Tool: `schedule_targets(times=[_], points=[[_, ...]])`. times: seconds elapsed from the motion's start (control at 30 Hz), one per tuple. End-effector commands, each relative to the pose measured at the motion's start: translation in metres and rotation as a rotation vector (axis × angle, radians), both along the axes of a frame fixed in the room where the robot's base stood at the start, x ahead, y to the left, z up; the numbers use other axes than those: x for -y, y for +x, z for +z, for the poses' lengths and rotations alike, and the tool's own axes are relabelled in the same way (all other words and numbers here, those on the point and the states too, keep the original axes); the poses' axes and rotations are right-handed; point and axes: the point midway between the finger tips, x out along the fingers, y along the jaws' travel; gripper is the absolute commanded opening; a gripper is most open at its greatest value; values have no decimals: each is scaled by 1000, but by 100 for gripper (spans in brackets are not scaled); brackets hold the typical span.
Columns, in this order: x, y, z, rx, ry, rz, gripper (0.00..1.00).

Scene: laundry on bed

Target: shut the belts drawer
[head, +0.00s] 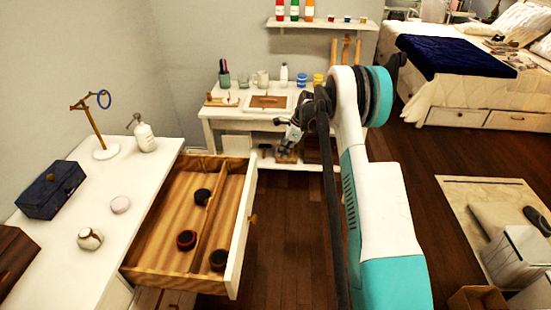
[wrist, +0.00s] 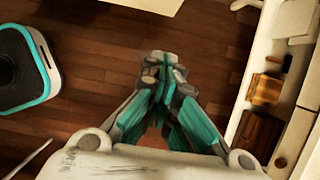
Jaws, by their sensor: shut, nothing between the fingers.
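The open drawer (head: 160,235) sticks out from the white dresser (head: 128,203) on the left in the head view. It has a wooden inside with a divider, a white front (head: 243,228) and a small knob (head: 253,218). Several dark round coils, which look like rolled belts (head: 186,240), lie in it. My gripper (head: 284,130) is beyond and to the right of the drawer, apart from it, partly hidden by my arm. In the wrist view my gripper (wrist: 163,62) is shut and empty above the wood floor.
On the dresser top are a dark blue box (head: 50,190), a ring stand (head: 104,150), a pump bottle (head: 144,135) and small jars. A white table (head: 215,113) with craft items stands behind. Bare floor (head: 285,225) lies right of the drawer.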

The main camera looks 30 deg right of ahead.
Motion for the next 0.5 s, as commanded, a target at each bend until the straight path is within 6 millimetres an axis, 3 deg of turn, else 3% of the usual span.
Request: schedule_targets(times=[0.5], points=[[-33, 19, -87, 2, -1, 3, 0]])
